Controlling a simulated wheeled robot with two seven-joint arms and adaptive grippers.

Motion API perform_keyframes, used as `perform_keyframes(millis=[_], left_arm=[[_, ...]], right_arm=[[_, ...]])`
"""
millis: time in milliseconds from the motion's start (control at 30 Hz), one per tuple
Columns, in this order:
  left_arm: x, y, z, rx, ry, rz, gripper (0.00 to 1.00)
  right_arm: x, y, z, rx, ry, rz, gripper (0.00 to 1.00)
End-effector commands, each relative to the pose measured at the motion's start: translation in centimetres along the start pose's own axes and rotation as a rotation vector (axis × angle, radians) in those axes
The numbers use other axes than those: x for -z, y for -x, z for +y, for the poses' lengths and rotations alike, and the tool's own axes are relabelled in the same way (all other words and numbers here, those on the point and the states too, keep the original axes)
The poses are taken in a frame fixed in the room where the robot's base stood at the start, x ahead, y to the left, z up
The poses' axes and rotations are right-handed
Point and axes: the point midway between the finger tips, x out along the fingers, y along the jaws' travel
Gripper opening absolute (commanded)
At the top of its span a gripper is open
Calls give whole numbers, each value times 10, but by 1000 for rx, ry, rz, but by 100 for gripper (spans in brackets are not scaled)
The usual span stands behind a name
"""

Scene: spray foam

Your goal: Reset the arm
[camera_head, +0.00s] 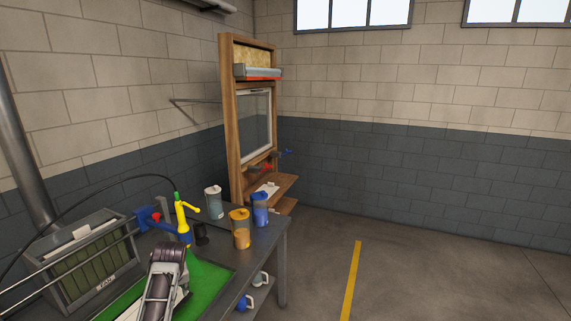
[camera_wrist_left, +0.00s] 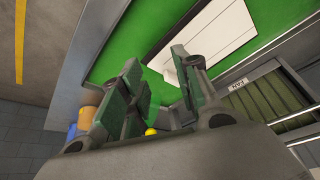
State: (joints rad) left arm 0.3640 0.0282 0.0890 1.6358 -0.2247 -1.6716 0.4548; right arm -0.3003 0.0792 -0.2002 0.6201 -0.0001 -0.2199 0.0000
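My left gripper (camera_head: 165,270) is over the green mat (camera_head: 218,280) on the workbench, near the bench's front left in the head view. In the left wrist view my left gripper (camera_wrist_left: 157,62) has its two fingers spread apart, with nothing held between them. Beyond the fingers lie the green mat (camera_wrist_left: 120,58) and a white panel (camera_wrist_left: 225,30) on it. A yellow and green spray tool (camera_head: 181,210) stands upright behind the gripper, apart from it as far as I can tell. A small yellow part (camera_wrist_left: 150,131) shows low between the fingers. My right gripper is out of view.
Grey (camera_head: 214,204), orange (camera_head: 240,235) and blue (camera_head: 260,213) containers stand at the bench's right end. A grey box (camera_head: 85,268) with green slats is at left. A wooden window frame (camera_head: 234,130) stands behind. The floor (camera_head: 430,270) at right is clear.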

Motion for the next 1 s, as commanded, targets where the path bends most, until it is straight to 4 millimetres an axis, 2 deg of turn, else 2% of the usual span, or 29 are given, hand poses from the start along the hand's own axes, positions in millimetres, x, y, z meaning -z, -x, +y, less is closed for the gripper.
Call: perform_keyframes(millis=[467, 1000], left_arm=[[-88, -8, -22, -29, -201, 2, 32], [-190, 10, -42, -98, -433, -12, 32]], right_arm=[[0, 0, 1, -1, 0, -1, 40], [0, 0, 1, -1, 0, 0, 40]])
